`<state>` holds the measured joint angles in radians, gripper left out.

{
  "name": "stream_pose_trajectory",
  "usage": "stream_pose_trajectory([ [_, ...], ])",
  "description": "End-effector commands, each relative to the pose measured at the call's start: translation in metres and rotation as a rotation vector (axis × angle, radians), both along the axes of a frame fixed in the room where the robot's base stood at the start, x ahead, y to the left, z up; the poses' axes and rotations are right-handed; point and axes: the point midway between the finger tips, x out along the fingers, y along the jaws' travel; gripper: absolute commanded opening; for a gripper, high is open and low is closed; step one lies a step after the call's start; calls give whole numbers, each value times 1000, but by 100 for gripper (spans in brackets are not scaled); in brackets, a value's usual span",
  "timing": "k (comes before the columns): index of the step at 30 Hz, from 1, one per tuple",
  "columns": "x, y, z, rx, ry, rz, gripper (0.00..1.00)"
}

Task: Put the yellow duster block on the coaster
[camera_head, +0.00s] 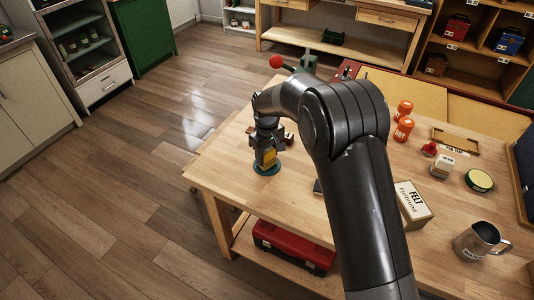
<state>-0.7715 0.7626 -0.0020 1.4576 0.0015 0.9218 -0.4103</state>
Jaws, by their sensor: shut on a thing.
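The yellow duster block (268,157) is at the left part of the wooden table, below the end of my arm. My gripper (266,150) points down and is shut on the yellow block. The coaster (266,169), a dark teal disc, lies on the table directly under the block, close to the table's left edge. The block looks to be over the coaster; I cannot tell whether it touches it. My wrist hides part of the block's top.
Small brown pieces (288,138) stand just right of the gripper. A red toolbox (293,248) is on the lower shelf.

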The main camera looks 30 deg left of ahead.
Motion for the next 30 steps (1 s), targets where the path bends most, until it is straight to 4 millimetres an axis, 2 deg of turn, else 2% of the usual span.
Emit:
stream_pose_trajectory([
  [7,0,0,-2,0,0,-1,26],
  [8,0,0,-3,0,0,-1,51],
  [15,0,0,-2,1,0,-1,71],
  [25,0,0,2,2,-1,0,72],
  [30,1,0,28,4,-4,-1,72],
])
